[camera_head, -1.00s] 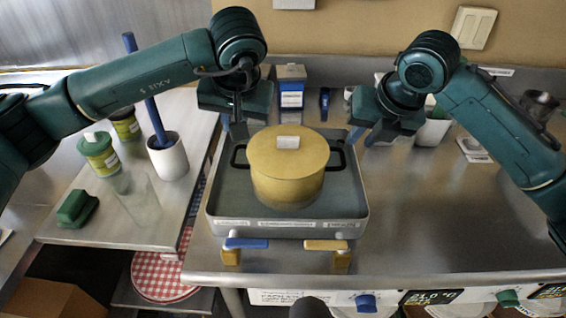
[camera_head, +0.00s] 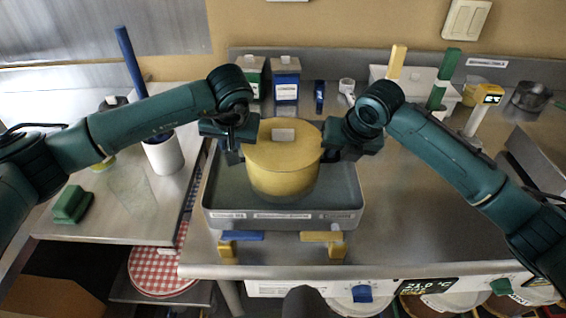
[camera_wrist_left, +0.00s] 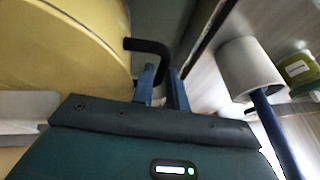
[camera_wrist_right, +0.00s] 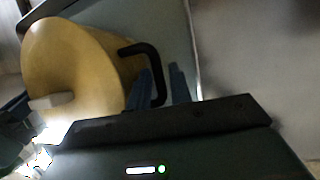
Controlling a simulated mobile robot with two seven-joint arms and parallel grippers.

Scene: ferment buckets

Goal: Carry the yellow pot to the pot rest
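The yellow pot (camera_head: 283,178) with its lid stands upright in a shallow grey tray (camera_head: 284,222) on the steel counter. My left gripper (camera_head: 236,152) is at the pot's left handle; in the left wrist view its fingers (camera_wrist_left: 163,85) close on the black handle (camera_wrist_left: 150,45). My right gripper (camera_head: 330,150) is at the other handle; in the right wrist view its fingers (camera_wrist_right: 164,85) lie on both sides of the black handle (camera_wrist_right: 143,48), with little gap. The pot appears to rest in the tray. I cannot make out a pot rest with certainty.
A white cup (camera_head: 164,155) with a blue-handled tool and a green block (camera_head: 70,204) are on the left table. Boxes (camera_head: 286,84) stand behind the tray. A blue bracket (camera_head: 237,236) and yellow bracket (camera_head: 322,237) sit before it. The counter right of it is clear.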

